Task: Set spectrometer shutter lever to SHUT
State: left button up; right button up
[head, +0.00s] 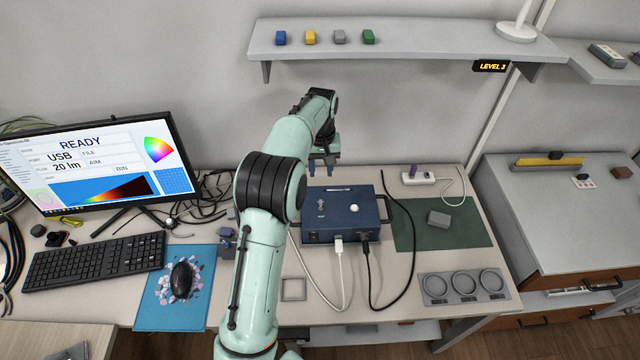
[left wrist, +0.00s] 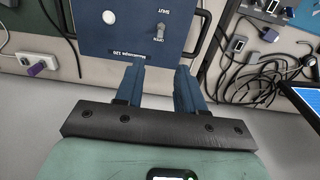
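The blue spectrometer box (head: 340,228) stands on the bench, and it also shows in the left wrist view (left wrist: 95,42). On its top is a small grey shutter lever (head: 321,204), which in the left wrist view (left wrist: 160,30) sits between the SHUT and OPEN labels, closer to OPEN. A white round knob (head: 354,208) is beside it. My left gripper (head: 324,170) hovers at the box's back edge; its two blue fingers (left wrist: 160,70) are apart with nothing between them. They point toward the lever and are short of it in the picture. My right gripper is not in view.
A shelf (head: 400,42) with several coloured blocks hangs above. A white and a black cable run from the box's front. A monitor (head: 90,165) and keyboard (head: 95,258) stand left; a green mat (head: 460,233) and ring holder (head: 465,287) lie right.

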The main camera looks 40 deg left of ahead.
aim_at(321, 200)
pick_arm(q)
notch_tip(321, 200, down, 13)
jog(key=shift+f, duration=0.15)
dwell(0.4)
grip_shut()
